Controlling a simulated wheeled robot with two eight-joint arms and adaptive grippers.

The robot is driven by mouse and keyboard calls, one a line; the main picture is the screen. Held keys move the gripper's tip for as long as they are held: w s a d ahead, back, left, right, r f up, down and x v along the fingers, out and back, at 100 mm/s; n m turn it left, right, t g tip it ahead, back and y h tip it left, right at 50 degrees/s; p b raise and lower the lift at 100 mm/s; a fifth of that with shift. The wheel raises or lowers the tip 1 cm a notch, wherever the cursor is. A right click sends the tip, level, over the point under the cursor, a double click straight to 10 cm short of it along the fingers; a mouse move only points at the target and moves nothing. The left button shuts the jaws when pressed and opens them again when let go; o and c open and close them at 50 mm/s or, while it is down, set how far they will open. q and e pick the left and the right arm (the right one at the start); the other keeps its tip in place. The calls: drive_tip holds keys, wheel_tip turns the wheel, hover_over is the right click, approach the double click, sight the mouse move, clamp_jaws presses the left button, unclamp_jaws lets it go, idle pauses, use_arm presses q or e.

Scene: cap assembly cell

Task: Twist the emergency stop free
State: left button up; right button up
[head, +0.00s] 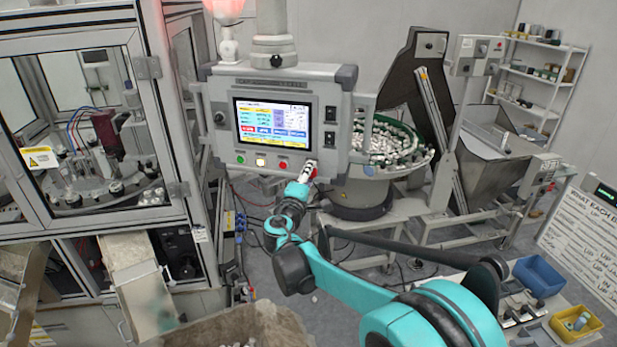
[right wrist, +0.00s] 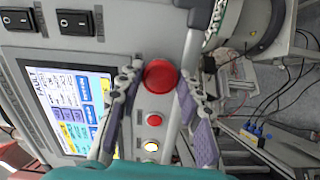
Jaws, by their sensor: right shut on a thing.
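The emergency stop is a round red mushroom button (right wrist: 160,76) at the lower right corner of the control panel (head: 222,88). It also shows in the head view as a small red spot (head: 314,172) beside my fingers. My right gripper (right wrist: 159,80) reaches up to the panel, and its two fingers are shut on the button from both sides. The right gripper is small in the head view (head: 308,172), in front of the panel's lower right corner. My left gripper is not in view.
Below the panel's screen (head: 270,121) are a green button (head: 240,160), a lit button (head: 260,162) and a smaller red button (head: 283,165). Black rocker switches (right wrist: 75,22) sit near the stop. A bowl feeder (head: 400,150) stands right of the panel; a glazed machine stands left.

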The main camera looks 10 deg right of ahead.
idle(0.3)
drive_tip(key=o, duration=0.9)
drive_tip(key=shift+o, duration=1.3)
drive_tip(key=shift+w+d, duration=0.1)
drive_tip(key=v, duration=1.2)
